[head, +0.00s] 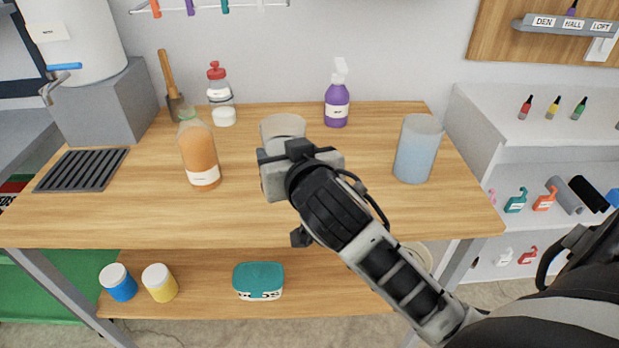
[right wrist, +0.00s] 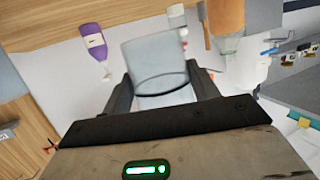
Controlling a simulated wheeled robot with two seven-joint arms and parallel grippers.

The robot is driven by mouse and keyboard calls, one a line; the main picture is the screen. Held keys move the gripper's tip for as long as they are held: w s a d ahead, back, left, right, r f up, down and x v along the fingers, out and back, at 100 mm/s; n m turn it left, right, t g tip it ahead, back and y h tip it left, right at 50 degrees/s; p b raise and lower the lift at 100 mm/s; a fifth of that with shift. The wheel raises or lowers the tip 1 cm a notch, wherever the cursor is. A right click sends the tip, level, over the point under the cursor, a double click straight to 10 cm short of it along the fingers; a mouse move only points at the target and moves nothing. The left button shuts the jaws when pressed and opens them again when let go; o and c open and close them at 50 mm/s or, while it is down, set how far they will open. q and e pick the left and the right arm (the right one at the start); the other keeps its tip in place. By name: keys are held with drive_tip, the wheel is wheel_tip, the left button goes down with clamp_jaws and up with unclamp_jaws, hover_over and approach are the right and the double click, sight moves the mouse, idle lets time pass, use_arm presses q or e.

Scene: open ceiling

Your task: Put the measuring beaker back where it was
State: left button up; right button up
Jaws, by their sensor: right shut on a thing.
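The measuring beaker (head: 283,125) is a clear greyish cup in the middle of the wooden table in the head view. My right gripper (head: 284,165) is shut on it, with its fingers around the lower part. In the right wrist view the beaker (right wrist: 155,60) sits between the two fingers of the gripper (right wrist: 162,92) and looks empty. In the head view the gripper hides the beaker's base, so I cannot tell whether it touches the table top (head: 130,215). My left gripper is not in view.
An orange bottle (head: 199,155) stands left of the beaker and a bluish translucent container (head: 418,150) right of it. A dark slatted rack (head: 82,170) lies left. The front table strip is clear.

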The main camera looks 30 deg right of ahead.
drive_tip(key=d+f, duration=0.1)
drive_tip(key=w+d+f, duration=0.1)
drive_tip(key=d+f, duration=0.1)
drive_tip(key=w+d+f, duration=0.1)
drive_tip(key=d+f, duration=0.1)
drive_tip(key=shift+w+d+f, duration=0.15)
drive_tip(key=shift+w+d+f+b, duration=0.15)
drive_tip(key=shift+d+f+b, duration=0.2)
drive_tip(key=shift+f, duration=0.15)
drive_tip(key=f, duration=0.3)
drive_tip(key=shift+w+d+f, duration=0.1)
drive_tip(key=shift+d+f, duration=0.2)
drive_tip(key=shift+f, duration=0.05)
drive_tip(key=shift+f, duration=0.15)
drive_tip(key=o, duration=1.3)
drive_tip(key=shift+c, duration=0.2)
